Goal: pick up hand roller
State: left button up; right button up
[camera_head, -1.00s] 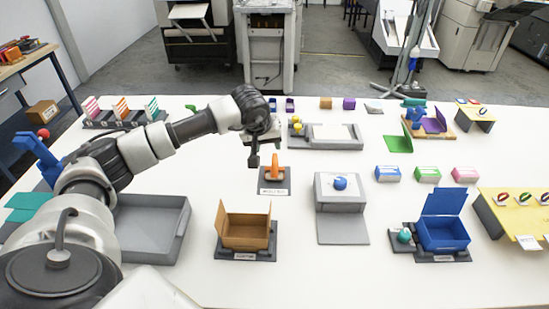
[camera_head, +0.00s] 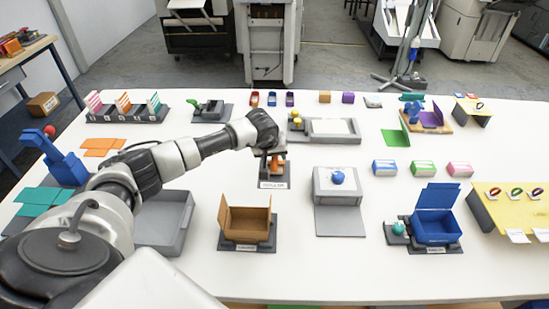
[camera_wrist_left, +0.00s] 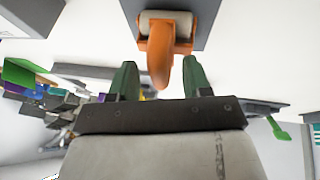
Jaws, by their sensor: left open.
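The hand roller (camera_head: 278,164) is orange and sits on a small dark labelled base (camera_head: 272,183) in the middle of the table. My left gripper partly covers it in the head view. In the left wrist view the roller's orange handle (camera_wrist_left: 160,70) points toward my gripper, with a pale roller drum at its far end. My left gripper (camera_wrist_left: 161,80) is open, its two green fingers apart on either side of the handle's tip. I cannot tell whether either finger touches it. My right gripper is not in view.
A grey box with a blue knob (camera_head: 323,182) stands to the right of the roller. An open brown box (camera_head: 246,229) is in front, and a grey tray (camera_head: 318,130) with a white top lies behind. A grey bin (camera_head: 165,222) is at the left.

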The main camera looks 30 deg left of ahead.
pick_arm(q)
grip_shut()
jog(key=shift+r, duration=0.1)
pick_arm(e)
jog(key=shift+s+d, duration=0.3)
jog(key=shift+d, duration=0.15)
pick_arm(q)
jog(key=shift+w+r+b, duration=0.1)
jog(key=shift+r+b, duration=0.3)
jog(key=shift+r, duration=0.2)
notch_tip(320, 180, up, 3)
jog(key=shift+f+b, duration=0.15)
jog(key=shift+b, duration=0.55)
jog(key=w+d+r+b, duration=0.2)
jog(key=d+r, duration=0.5)
jog(key=d, duration=0.4)
jog(key=shift+d+b, duration=0.3)
jog(key=shift+b, duration=0.4)
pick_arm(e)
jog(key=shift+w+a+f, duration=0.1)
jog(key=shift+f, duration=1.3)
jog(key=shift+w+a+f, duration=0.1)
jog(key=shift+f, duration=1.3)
